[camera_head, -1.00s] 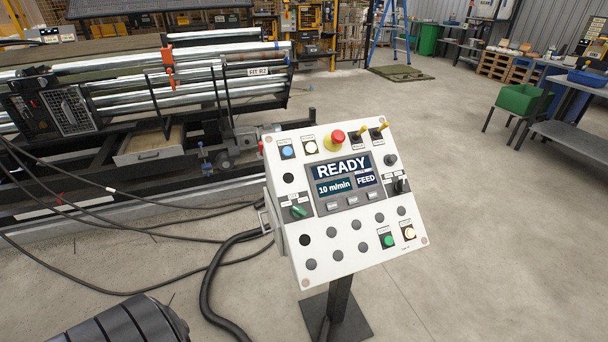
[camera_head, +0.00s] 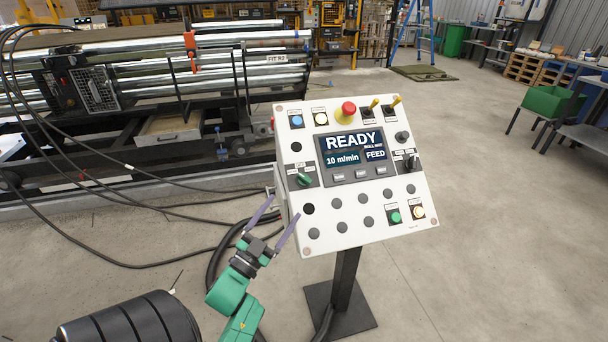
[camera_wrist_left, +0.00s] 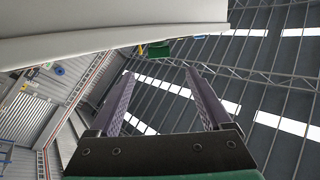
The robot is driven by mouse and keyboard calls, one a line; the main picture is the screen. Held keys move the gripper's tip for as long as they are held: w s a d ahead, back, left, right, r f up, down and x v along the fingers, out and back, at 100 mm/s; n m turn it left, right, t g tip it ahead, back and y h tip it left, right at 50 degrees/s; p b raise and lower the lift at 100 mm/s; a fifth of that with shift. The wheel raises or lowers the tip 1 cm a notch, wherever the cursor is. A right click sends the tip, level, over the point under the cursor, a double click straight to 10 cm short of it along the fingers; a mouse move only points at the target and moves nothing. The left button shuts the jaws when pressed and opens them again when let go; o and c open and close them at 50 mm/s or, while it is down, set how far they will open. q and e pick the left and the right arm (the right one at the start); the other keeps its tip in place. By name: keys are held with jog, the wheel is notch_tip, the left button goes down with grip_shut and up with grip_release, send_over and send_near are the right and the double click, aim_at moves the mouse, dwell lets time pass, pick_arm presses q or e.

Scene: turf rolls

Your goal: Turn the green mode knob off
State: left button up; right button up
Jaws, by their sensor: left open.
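The green mode knob (camera_head: 304,179) sits on a dark plate at the left side of the white control panel (camera_head: 352,243). The panel's screen (camera_head: 351,157) reads READY, 10 m/min and FEED. My left gripper (camera_head: 285,214) is open and empty, with its fingers pointing up, below and left of the knob by the panel's lower left edge. I cannot tell whether a finger touches the panel. My right gripper is not in view.
A red stop button (camera_head: 348,108) on a yellow collar, a green button (camera_head: 395,217) and a black selector (camera_head: 411,161) share the panel. The panel stands on a dark post (camera_head: 345,280). A roller machine (camera_head: 200,75) stands behind. Cables lie on the floor at left.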

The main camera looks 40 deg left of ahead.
aim_at(304, 181)
pick_arm(q)
jog(key=x, duration=0.5)
jog(key=shift+s+d+r+p, duration=0.15)
jog(key=shift+d+r+p, duration=0.05)
jog(key=shift+r+p, duration=0.1)
jog(key=x, duration=0.5)
jog(key=shift+w+a+f+p, duration=0.25)
jog(key=shift+w+a+p, duration=0.1)
jog(key=shift+w, duration=0.15)
jog(key=shift+w+r, duration=0.15)
jog(key=shift+w, duration=0.3)
grip_shut()
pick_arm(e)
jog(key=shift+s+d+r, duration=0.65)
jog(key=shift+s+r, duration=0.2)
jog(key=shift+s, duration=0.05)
